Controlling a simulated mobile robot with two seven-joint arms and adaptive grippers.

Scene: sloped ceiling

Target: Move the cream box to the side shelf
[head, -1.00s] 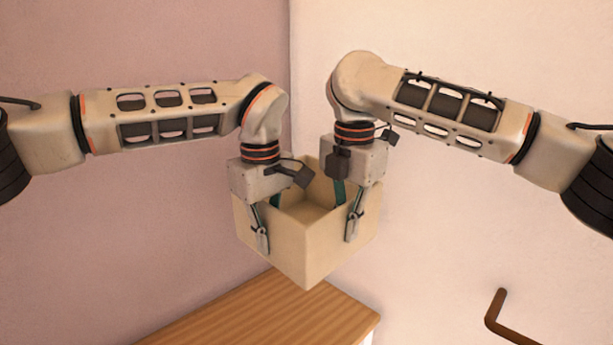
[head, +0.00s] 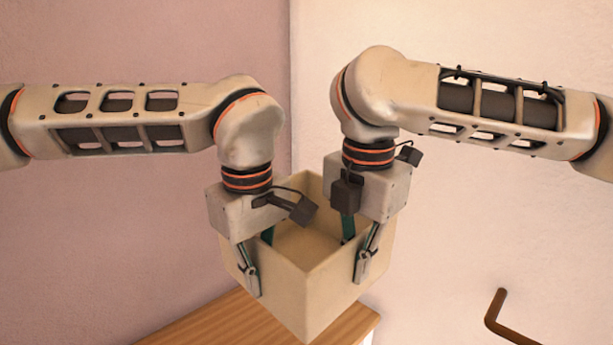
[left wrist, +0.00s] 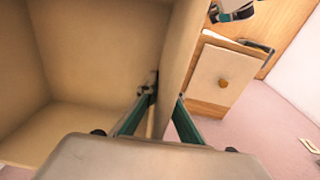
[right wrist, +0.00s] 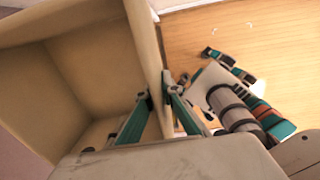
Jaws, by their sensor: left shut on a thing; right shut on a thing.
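The cream box (head: 318,296) is open-topped, looks empty and hangs upright in the air, one corner toward me. My left gripper (head: 258,262) is shut on its front-left wall, one finger inside and one outside. My right gripper (head: 354,258) is shut the same way on its front-right wall. The left wrist view shows the box's inside (left wrist: 85,55) and the pinched wall; the right wrist view also shows the box (right wrist: 90,70) with its wall between the fingers. A wooden top (head: 225,325), possibly the side shelf, lies below and partly behind the box.
Pinkish (head: 130,220) and cream (head: 500,230) walls meet in a corner behind the box. A brown bent handle (head: 493,313) is at the lower right. The right wrist view shows a wooden surface (right wrist: 260,45).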

